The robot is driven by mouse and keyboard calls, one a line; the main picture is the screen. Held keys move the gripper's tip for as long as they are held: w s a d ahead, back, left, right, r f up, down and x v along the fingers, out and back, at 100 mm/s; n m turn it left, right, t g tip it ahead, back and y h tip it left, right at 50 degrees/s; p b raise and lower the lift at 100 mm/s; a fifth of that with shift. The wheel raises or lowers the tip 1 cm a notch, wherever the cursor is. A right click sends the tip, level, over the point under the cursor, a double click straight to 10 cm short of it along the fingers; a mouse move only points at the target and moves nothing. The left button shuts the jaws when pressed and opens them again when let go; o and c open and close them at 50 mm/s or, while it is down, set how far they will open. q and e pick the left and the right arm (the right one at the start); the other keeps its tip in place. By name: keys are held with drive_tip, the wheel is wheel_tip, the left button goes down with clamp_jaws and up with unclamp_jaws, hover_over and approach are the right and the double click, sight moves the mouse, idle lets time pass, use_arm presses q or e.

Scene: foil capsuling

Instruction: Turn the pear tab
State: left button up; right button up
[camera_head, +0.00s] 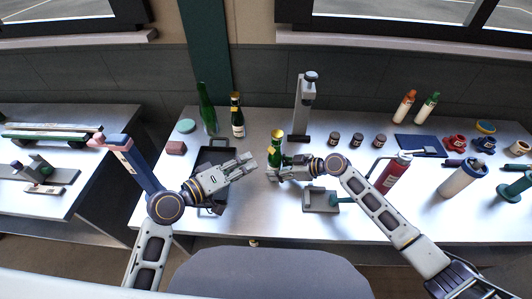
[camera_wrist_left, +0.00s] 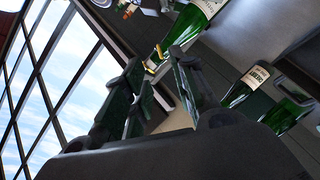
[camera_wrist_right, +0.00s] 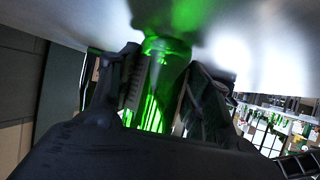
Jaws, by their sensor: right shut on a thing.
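A green bottle with a gold top (camera_head: 276,148) stands near the middle of the table. My right gripper (camera_head: 273,172) is shut on it low down; the green glass (camera_wrist_right: 155,95) shows between its fingers in the right wrist view. My left gripper (camera_head: 250,160) is open and empty, just left of the bottle and apart from it. Its parted fingers (camera_wrist_left: 165,90) also show in the left wrist view, with a labelled green bottle (camera_wrist_left: 192,28) beyond them. I cannot make out a pear tab in any view.
A black tray (camera_head: 203,158) lies under my left forearm. A tall green bottle (camera_head: 207,108) and a dark gold-topped bottle (camera_head: 238,120) stand behind it. A grey upright press (camera_head: 304,105) stands at the back.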

sight(269, 152)
use_arm(q)
drive_tip(key=shift+x, duration=4.5)
drive_tip(key=shift+c, duration=0.4)
clamp_jaws()
